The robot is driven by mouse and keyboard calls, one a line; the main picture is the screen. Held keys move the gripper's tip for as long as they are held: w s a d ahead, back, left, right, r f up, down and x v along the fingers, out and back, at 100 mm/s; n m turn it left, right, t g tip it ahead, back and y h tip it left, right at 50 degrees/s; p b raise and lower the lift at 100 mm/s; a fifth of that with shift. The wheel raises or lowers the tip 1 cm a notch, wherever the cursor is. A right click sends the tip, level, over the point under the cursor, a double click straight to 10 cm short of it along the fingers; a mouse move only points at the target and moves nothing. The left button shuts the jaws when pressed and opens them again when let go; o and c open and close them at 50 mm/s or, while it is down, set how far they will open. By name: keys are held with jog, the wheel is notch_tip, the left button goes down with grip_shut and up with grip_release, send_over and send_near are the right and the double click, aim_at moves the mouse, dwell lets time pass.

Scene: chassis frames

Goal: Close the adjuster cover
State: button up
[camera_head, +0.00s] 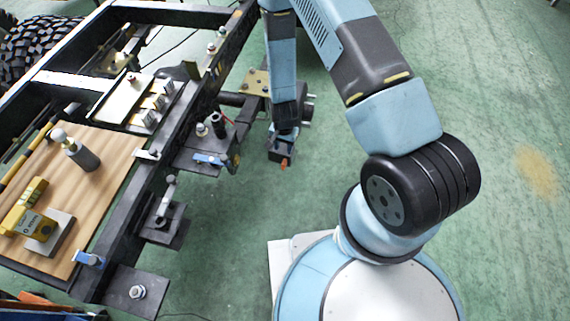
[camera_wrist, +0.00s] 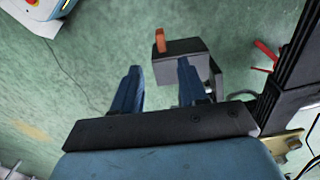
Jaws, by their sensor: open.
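A small dark box with an orange tab, which looks like the adjuster with its cover (camera_head: 281,150), shows beside the chassis frame, below the end of my arm. In the wrist view the same dark box (camera_wrist: 188,48) lies just beyond my fingertips, with its orange tab (camera_wrist: 159,40) standing up at its left end. I cannot tell how far the cover is open. My gripper (camera_wrist: 160,68) is open, its two blue fingers apart with nothing held between them. The right finger overlaps the box in the picture; contact is unclear. In the head view my gripper (camera_head: 286,130) is mostly dark and small.
The black chassis frame (camera_head: 195,100) runs close on the left, with brackets, bolts and a blue-handled clamp (camera_head: 208,159). A wooden board (camera_head: 105,170) carries a yellow tool (camera_head: 25,208). A red-handled item (camera_wrist: 265,52) shows right of the box. Green floor on the right is free.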

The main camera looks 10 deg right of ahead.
aim_at(284, 162)
notch_tip(284, 162, down, 13)
jog(key=shift+f, duration=0.1)
dwell(0.6)
grip_shut()
dwell(0.3)
